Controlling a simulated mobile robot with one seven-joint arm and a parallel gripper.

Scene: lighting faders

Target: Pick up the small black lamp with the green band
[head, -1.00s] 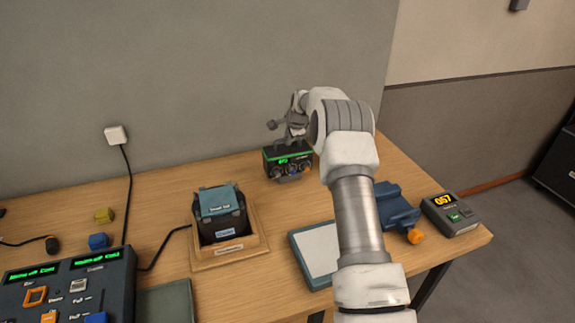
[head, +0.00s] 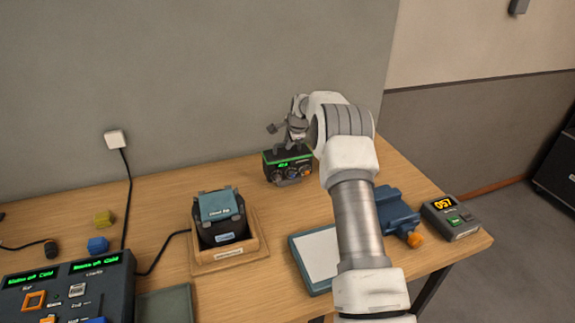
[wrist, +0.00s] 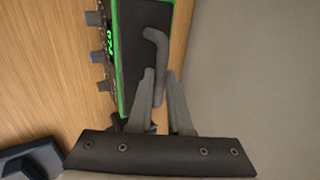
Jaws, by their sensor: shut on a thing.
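The small black lamp with the green band (head: 289,174) is a boxy unit with knobs on its front. It stands at the back of the table in the head view. In the wrist view its black top and green edge (wrist: 119,60) run down the left of centre. A bent grey hook (wrist: 155,45) rises from it. My gripper (wrist: 161,74) is shut on this hook, one finger on each side. In the head view my gripper (head: 292,147) is just above the lamp, which appears to rest on the table. My arm hides what is right of it.
A black device with a teal flap (head: 219,208) sits in a wooden tray (head: 205,266) left of centre. A blue cradle (head: 397,208) and a display box reading 057 (head: 450,215) are at right. A control console (head: 65,285) and small cubes are at left. The wall is close behind.

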